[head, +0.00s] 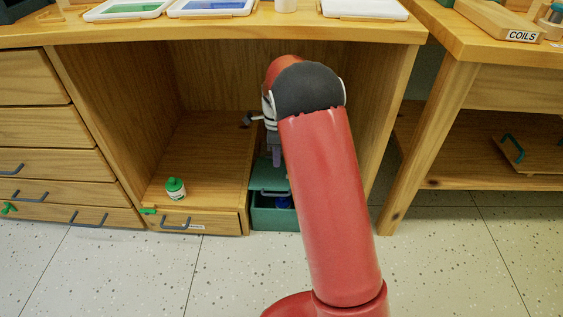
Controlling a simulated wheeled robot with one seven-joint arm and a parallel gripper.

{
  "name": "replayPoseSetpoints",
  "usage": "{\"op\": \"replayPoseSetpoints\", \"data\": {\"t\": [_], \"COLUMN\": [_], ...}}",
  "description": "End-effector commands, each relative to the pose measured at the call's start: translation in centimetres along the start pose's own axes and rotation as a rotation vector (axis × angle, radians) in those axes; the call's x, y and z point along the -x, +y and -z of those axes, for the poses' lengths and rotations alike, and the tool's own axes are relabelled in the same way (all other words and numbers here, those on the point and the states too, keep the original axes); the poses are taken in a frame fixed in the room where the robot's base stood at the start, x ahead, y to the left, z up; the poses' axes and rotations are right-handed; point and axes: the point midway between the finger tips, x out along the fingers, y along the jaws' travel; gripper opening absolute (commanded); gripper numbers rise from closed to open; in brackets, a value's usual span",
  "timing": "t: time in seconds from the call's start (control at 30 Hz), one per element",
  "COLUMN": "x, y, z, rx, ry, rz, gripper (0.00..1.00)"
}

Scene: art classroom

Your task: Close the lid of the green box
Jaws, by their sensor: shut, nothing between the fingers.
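The green box (273,219) stands low in the open bay under the wooden bench, right of a drawer. Its teal lid (261,178) has a grey handle along its front edge and is partly raised. A dark gap shows between the lid edge and the box front, with something blue inside. My gripper (277,163) is shut and empty, pointing down just over the lid. I cannot tell if it touches the lid. My red arm hides the right side of the box and lid.
A small green-capped bottle (175,188) stands on the low drawer unit (215,165) to the left. The bay's side walls and the benchtop (230,30) enclose the space. The right table's leg (425,150) stands to the right. The speckled floor in front is clear.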

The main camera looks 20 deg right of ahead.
Motion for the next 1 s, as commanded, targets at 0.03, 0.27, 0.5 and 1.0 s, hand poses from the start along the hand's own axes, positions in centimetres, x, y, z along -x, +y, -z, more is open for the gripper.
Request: {"op": "replayPoseSetpoints", "data": {"t": [0.03,0.27,0.5,1.0], "x": [-1.5,-6.4,-9.8,-10.8], "y": [0.1,0.0,0.0,0.1], "z": [0.1,0.1,0.1,0.1], "rx": [-0.001,-0.001,-0.001,-0.001], "ry": [0.001,0.002,0.002,0.002], "rz": [-0.005,-0.004,-0.002,-0.001], "gripper": [0.0,0.0,0.0,0.0]}}
